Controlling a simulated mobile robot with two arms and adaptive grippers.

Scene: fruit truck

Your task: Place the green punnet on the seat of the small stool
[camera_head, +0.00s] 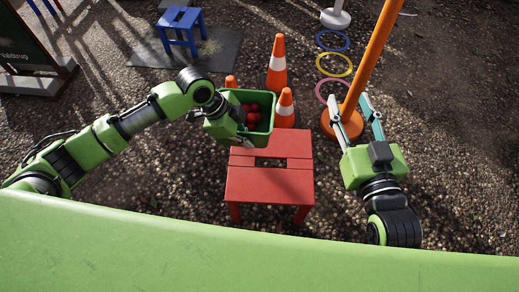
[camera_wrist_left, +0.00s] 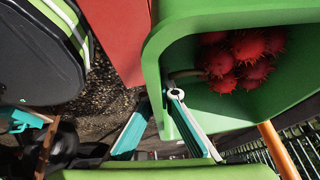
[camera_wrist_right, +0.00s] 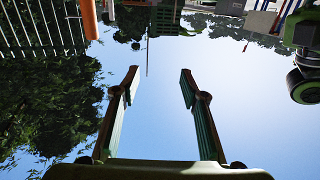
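The green punnet (camera_head: 262,139), holding several red spiky fruits (camera_head: 252,114), is at the far edge of the red stool (camera_head: 268,182) in the head view. My left gripper (camera_head: 240,128) is at its left side. In the left wrist view, the gripper's fingers (camera_wrist_left: 160,122) straddle the punnet's wall (camera_wrist_left: 290,78), one inside and one outside, and the red stool's surface (camera_wrist_left: 115,35) shows beside it. The punnet appears held up; its exact height above the seat is unclear. The stool's visible seat is bare. My right gripper (camera_head: 350,98) is open and empty, also in its wrist view (camera_wrist_right: 158,72).
Orange cones (camera_head: 277,65) stand just behind the punnet. An orange pole (camera_head: 370,60) on a round base rises by my right gripper. A blue stool (camera_head: 181,30) stands on a dark mat (camera_head: 220,50) at the back left. Coloured rings (camera_head: 334,64) lie behind.

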